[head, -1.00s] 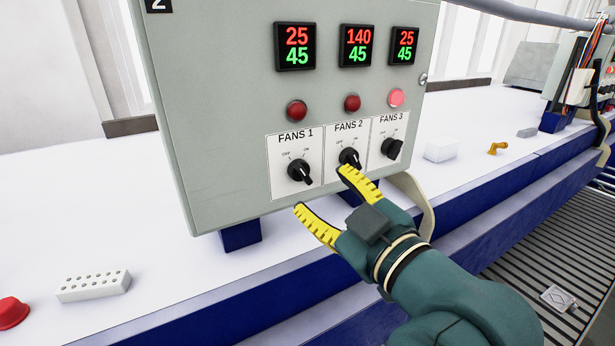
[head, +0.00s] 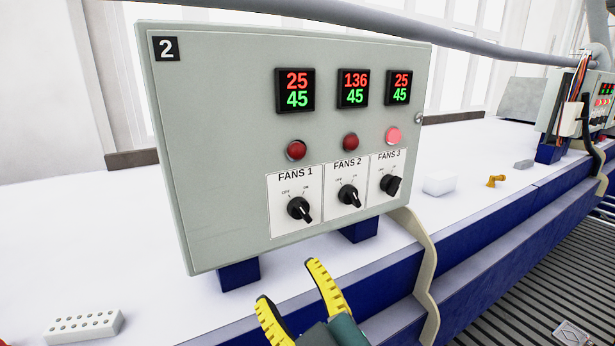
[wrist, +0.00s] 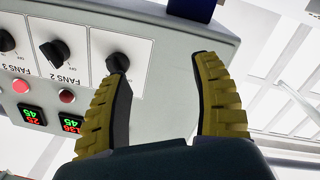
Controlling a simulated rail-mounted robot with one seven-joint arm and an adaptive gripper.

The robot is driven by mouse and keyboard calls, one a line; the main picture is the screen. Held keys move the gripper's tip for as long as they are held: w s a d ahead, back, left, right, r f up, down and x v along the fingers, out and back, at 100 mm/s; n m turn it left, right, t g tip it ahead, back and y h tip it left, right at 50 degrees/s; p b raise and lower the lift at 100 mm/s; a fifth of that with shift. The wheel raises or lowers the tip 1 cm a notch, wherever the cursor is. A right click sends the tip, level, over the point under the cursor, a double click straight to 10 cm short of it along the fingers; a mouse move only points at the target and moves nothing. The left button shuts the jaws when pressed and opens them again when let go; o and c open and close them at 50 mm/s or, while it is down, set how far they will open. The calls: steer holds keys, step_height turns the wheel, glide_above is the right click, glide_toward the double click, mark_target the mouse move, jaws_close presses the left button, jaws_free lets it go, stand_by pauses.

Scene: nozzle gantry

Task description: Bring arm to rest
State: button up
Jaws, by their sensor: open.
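My gripper (head: 291,295) has yellow ridged fingers, spread apart and empty, at the bottom of the head view. It is below and in front of the grey control box (head: 215,130) marked 2, apart from it. In the wrist view, which shows the box upside down, the fingers (wrist: 165,95) frame the box's edge near the FANS 1 knob (wrist: 118,63). The FANS 1 (head: 299,209), FANS 2 (head: 348,195) and FANS 3 (head: 390,185) knobs show clear of the gripper. The displays read 25/45, 136/45 and 25/45. The lamp above FANS 3 (head: 393,135) is lit pink; the others are dark red.
A white perforated block (head: 84,327) lies at the lower left on the white bench. A white block (head: 438,186), an orange piece (head: 496,181) and a grey block (head: 524,164) lie right of the box. A roller conveyor (head: 560,290) runs at the right.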

steer(key=s+d+r+m+t+h, duration=0.6)
steer(key=s+d+r+m+h, duration=0.15)
steer(key=s+m, duration=0.35)
step_height(320, 180, up, 17)
steer(key=p, duration=1.7)
steer(key=shift+w+d+h+p, duration=0.25)
steer(key=shift+w+h+p, duration=0.1)
steer(key=shift+h, duration=0.1)
